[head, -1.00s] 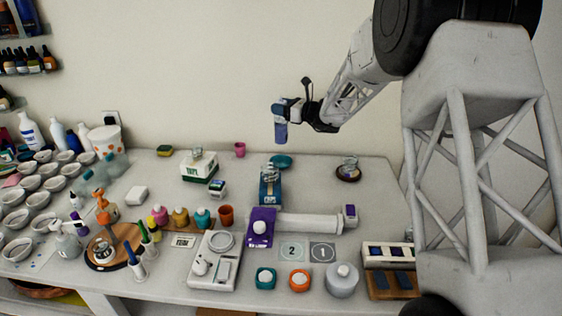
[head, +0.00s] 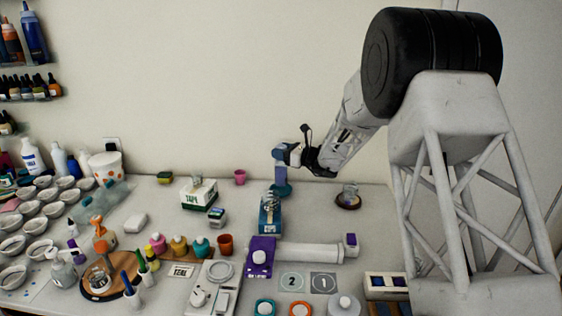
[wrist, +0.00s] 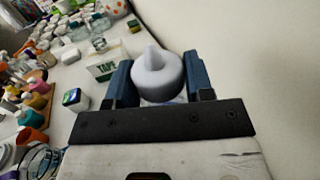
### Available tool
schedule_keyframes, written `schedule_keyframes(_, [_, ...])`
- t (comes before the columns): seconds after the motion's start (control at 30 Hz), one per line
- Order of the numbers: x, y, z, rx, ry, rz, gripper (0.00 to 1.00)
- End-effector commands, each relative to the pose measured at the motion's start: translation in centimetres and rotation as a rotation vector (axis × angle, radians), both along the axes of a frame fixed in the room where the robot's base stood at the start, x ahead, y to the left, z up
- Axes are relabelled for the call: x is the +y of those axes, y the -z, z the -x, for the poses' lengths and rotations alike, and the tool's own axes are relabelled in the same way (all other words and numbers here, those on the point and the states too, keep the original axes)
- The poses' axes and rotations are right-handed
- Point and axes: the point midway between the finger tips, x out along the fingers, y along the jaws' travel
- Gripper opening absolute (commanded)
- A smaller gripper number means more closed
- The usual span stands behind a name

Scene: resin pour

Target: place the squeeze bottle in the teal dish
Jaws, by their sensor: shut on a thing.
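My gripper (head: 285,156) is shut on the squeeze bottle (head: 281,175), which hangs upright with a blue-violet body. In the wrist view its pale cap and nozzle (wrist: 156,74) sit between the two blue fingers of my gripper (wrist: 160,84). The teal dish (head: 288,190) lies near the back of the table, behind the blue box. In the head view the bottle's lower end overlaps the dish. I cannot tell whether it touches the dish. The dish does not show in the wrist view.
A blue box (head: 269,221) with a glass item on it stands just in front of the dish. A tape box (head: 199,196) stands to the left and a round dark coaster (head: 347,202) to the right. The wall is close behind.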

Motion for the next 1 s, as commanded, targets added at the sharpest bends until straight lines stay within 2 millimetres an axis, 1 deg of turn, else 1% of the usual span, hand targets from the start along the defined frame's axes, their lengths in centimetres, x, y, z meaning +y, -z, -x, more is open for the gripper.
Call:
schedule_keyframes(0.13, [0.0,0.6,0.0,0.000,0.000,0.000,0.01])
schedule_keyframes(0.3, [0.0,2.4,0.0,0.002,0.000,0.000,0.01])
schedule_keyframes(0.43, [0.0,3.4,0.0,0.000,0.001,0.000,0.01])
schedule_keyframes(0.93, [0.0,4.0,0.0,0.000,0.000,0.000,0.01])
schedule_keyframes(0.97, [0.0,4.0,0.0,0.000,0.000,0.000,0.51])
schedule_keyframes(1.0, [0.0,4.0,0.0,0.000,0.000,0.000,0.57])
